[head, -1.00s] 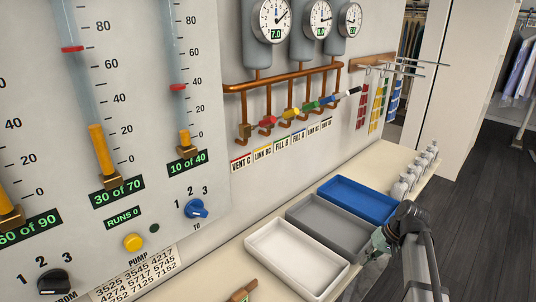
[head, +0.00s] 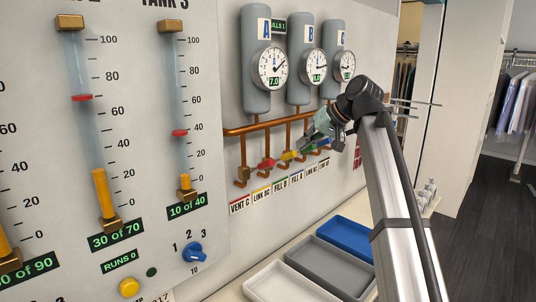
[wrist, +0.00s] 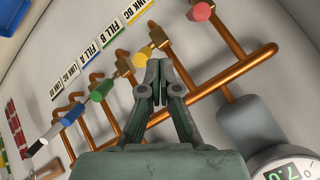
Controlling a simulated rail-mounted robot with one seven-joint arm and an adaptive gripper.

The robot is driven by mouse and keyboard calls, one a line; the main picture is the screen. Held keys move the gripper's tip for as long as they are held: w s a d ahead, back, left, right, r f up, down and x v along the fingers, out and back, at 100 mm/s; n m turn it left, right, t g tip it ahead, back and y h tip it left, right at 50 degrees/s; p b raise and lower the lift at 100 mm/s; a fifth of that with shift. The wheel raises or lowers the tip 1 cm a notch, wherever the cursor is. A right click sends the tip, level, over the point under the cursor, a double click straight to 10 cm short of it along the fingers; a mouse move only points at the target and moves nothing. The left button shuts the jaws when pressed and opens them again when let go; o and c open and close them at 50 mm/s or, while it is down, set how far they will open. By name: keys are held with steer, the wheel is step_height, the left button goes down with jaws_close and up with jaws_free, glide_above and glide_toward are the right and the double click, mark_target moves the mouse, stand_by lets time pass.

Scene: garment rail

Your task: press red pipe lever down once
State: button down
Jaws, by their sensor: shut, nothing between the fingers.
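The red pipe lever (head: 266,163) sticks out from a brass valve on the copper pipework, left of the yellow lever (head: 288,156). Its red end also shows at the top of the wrist view (wrist: 203,11). My gripper (head: 304,147) is at the row of levers, to the right of the red one and apart from it. In the wrist view my fingertips (wrist: 155,78) are together and empty, with the yellow lever just beyond them. I cannot tell whether they touch the yellow lever. The blue and white levers are partly hidden behind my gripper in the head view.
A green lever (wrist: 102,90) and a blue lever (wrist: 72,114) are close beside the yellow one. A copper pipe (head: 262,129) runs across above the levers, under the gauged tanks (head: 256,65). White, grey (head: 322,268) and blue trays stand on the bench below.

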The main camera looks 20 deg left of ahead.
mark_target(261, 166)
step_height(261, 166, up, 6)
steer(key=s+a, duration=0.1)
steer(key=a, duration=0.1)
steer(key=shift+s+a+n+y, duration=0.15)
steer(key=shift+s+n+y, duration=0.1)
steer(key=shift+n+y, duration=0.05)
steer(key=shift+f, duration=0.1)
steer(key=a+f+p, duration=0.4)
steer(key=a+f, duration=0.2)
steer(key=f, duration=0.3)
steer(key=shift+s+a+f, duration=0.2)
steer(key=shift+s+a, duration=0.15)
steer(key=shift+s+f, duration=0.1)
